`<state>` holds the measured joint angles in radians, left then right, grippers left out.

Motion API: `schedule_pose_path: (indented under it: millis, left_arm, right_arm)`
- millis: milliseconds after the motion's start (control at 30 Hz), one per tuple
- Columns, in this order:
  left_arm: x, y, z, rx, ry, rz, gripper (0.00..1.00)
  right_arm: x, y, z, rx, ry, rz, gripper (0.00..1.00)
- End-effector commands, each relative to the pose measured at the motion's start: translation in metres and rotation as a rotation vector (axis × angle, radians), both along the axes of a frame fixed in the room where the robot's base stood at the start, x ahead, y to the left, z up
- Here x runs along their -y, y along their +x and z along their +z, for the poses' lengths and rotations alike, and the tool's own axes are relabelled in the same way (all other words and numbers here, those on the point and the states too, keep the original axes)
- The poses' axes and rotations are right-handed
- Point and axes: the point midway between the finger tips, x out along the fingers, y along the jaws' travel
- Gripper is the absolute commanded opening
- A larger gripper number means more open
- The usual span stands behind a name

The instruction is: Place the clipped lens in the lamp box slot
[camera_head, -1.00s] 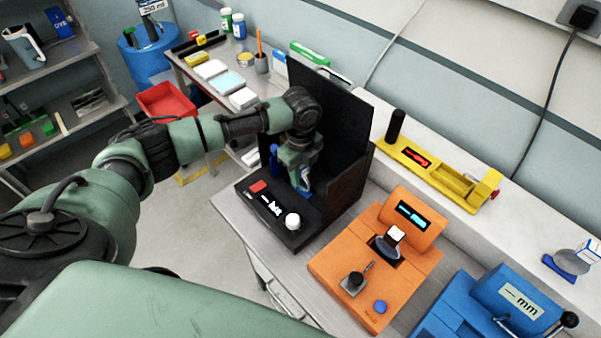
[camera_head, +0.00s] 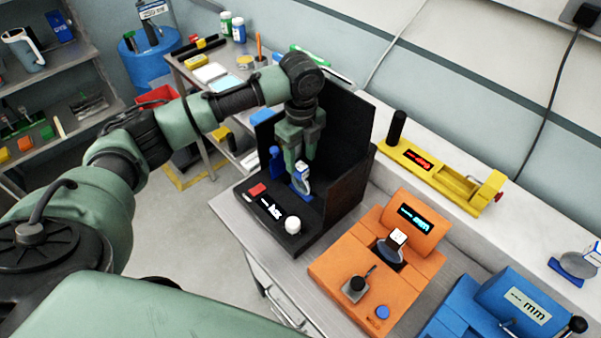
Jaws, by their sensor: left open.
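The black lamp box (camera_head: 345,190) stands on the bench's left end, with a tall back, a side wall and a low front with a white knob. The clipped lens (camera_head: 301,180), a round lens with a white and blue clip, stands roughly upright on the box's base. Its lower edge is too small to tell how deep it sits in the slot. My left gripper (camera_head: 300,160) is open, pointing down just above the clip, with fingertips close to its top. My right gripper is not in view.
An orange device (camera_head: 340,272) holding another lens (camera_head: 390,250) stands right of the lamp box. A blue device (camera_head: 460,318), a yellow fixture (camera_head: 430,175) and a lens on a blue stand (camera_head: 568,271) are farther right. The box's walls rise close behind and beside my gripper.

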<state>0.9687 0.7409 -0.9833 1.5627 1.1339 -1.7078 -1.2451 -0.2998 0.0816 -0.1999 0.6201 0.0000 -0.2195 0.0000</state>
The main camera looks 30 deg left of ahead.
Motion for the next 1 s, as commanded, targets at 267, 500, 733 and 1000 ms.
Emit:
schedule_pose_path:
  millis: [267, 500, 733, 1000]
  left_arm:
    - [0.000, 0.000, 0.036, 0.001, -0.001, 0.000, 0.49]
    - [0.000, 0.000, 0.042, -0.001, 0.000, 0.000, 0.49]
    - [0.000, 0.000, 0.041, 0.000, 0.000, 0.000, 0.49]
    - [0.000, 0.000, 0.041, 0.000, 0.000, 0.000, 0.49]
  right_arm:
    - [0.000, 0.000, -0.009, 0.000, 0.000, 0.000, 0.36]
    - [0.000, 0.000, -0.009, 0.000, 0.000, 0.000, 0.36]
    - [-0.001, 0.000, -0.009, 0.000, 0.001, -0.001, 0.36]
    - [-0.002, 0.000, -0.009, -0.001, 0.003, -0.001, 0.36]
